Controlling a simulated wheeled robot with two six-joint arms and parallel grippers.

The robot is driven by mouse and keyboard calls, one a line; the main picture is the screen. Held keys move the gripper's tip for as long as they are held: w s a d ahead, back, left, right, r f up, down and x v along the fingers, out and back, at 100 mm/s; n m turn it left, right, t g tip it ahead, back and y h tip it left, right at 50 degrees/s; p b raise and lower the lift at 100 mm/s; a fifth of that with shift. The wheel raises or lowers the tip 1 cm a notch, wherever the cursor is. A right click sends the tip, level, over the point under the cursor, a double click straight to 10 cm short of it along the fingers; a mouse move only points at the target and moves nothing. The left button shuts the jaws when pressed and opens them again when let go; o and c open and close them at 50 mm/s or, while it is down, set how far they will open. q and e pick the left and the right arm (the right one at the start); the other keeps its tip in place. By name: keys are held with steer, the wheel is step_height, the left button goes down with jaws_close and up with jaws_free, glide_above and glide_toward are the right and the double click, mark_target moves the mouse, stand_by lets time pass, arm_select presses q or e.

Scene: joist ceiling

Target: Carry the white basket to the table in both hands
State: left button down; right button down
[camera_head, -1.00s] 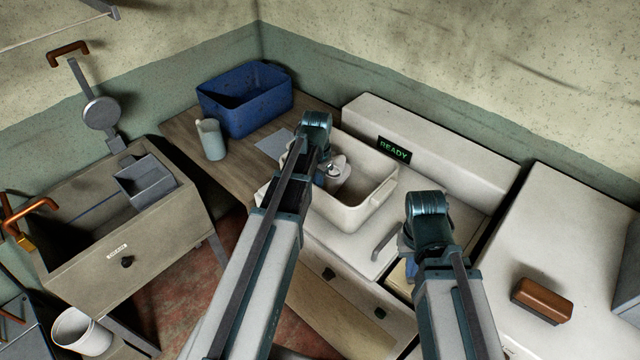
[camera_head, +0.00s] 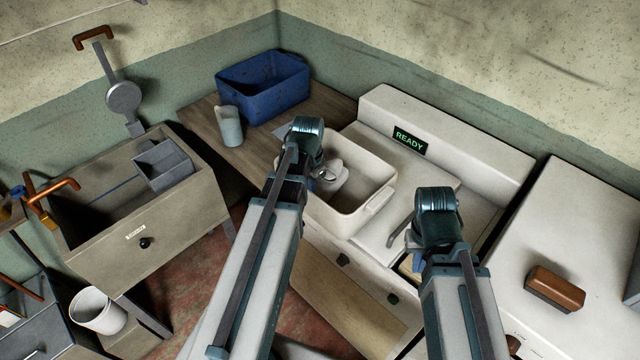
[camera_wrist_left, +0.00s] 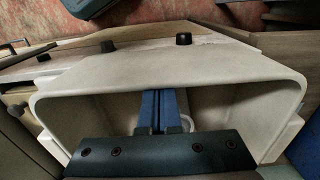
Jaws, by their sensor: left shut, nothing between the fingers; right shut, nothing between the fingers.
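The white basket (camera_head: 355,223), an open rectangular tub, sits level on the white appliance in the head view. My left arm crosses its left part. The left wrist view shows my left gripper (camera_wrist_left: 158,108), its blue fingers closed together over the basket's opening (camera_wrist_left: 170,77). My right gripper (camera_head: 417,264) is shut and empty, apart from the basket to its right and nearer me; my arm partly covers it. A small pale, round-topped item (camera_head: 327,174) shows inside the basket. The wooden table (camera_head: 200,119) is at the back left.
The blue bin (camera_head: 262,97) and a pale cup (camera_head: 230,127) stand on the wooden table. The appliance (camera_head: 480,160) has a READY display and a grey bar handle. A drawer unit (camera_head: 150,212) is at left, a white bucket (camera_head: 98,312) below it, and a brown block (camera_head: 555,289) at right.

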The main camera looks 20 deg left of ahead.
arm_select(q)
steer(key=s, duration=0.1)
steer(key=s+a, duration=0.1)
steer(key=s, duration=0.2)
steer(key=shift+a, duration=0.35)
steer(key=shift+w, duration=0.1)
steer(key=w, duration=0.1)
steer(key=w+d, duration=0.1)
steer(key=w, duration=0.1)
steer(key=shift+w+d, duration=0.1)
steer(key=shift+d, duration=0.05)
steer(key=shift+w+d+r+p, duration=0.15)
steer(key=shift+w+r+p, duration=0.15)
steer(key=shift+r+p, duration=0.25)
step_height(320, 180, up, 9)
steer(key=p, duration=0.9)
steer(key=shift+s, duration=0.15)
steer(key=shift+f, duration=0.1)
